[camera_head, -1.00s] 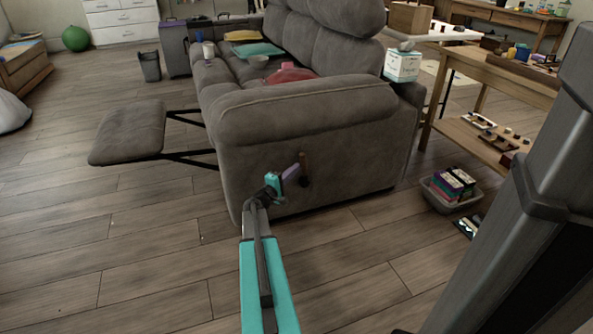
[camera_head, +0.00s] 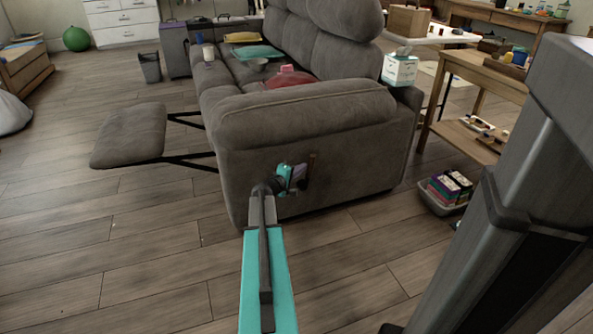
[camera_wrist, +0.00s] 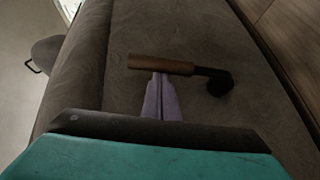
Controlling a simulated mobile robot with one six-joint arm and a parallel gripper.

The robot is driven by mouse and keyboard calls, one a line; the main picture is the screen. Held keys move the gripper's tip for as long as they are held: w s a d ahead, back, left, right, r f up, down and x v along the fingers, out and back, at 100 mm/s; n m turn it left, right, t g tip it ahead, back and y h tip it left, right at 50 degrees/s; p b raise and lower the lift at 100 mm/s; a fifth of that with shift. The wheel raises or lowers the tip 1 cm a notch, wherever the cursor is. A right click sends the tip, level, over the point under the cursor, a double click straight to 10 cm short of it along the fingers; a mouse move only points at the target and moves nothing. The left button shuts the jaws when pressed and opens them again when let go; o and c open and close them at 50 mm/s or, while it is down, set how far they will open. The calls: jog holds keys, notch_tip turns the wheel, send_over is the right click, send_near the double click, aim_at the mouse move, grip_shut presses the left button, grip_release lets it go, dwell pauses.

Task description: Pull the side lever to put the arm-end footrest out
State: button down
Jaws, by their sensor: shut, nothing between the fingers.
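The side lever (camera_head: 312,160) is on the end panel of the grey sofa (camera_head: 350,165). In the wrist view its wooden handle (camera_wrist: 150,64) lies across the picture, joined to a black pivot (camera_wrist: 222,84) at right. My gripper (camera_head: 301,176) is at the panel, just left of the lever in the head view and partly covering it. In the wrist view its pale purple fingers (camera_wrist: 161,90) are shut together, tips at the handle's edge. I cannot tell whether they touch it. The grey footrest (camera_head: 130,136) sticks out left of the sofa on black struts.
A wooden workbench (camera_head: 490,75) stands right of the sofa, with a bin of boxes (camera_head: 445,190) on the floor below. A tissue box (camera_head: 399,69) sits beside the sofa back. The wood floor (camera_head: 130,240) in front is clear.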

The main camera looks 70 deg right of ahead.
jog(key=shift+s+d, duration=0.4)
jog(key=shift+s, duration=0.3)
jog(key=w+a+r+p, duration=0.1)
jog(key=w+a, duration=0.2)
jog(key=a, duration=0.2)
jog(key=w+a+r, duration=0.2)
jog(key=w+a, duration=0.1)
jog(key=a, duration=0.3)
jog(key=shift+a+r+p, duration=0.15)
jog(key=shift+r+p, duration=0.1)
jog(key=shift+p, duration=0.15)
jog(key=shift+w, duration=0.1)
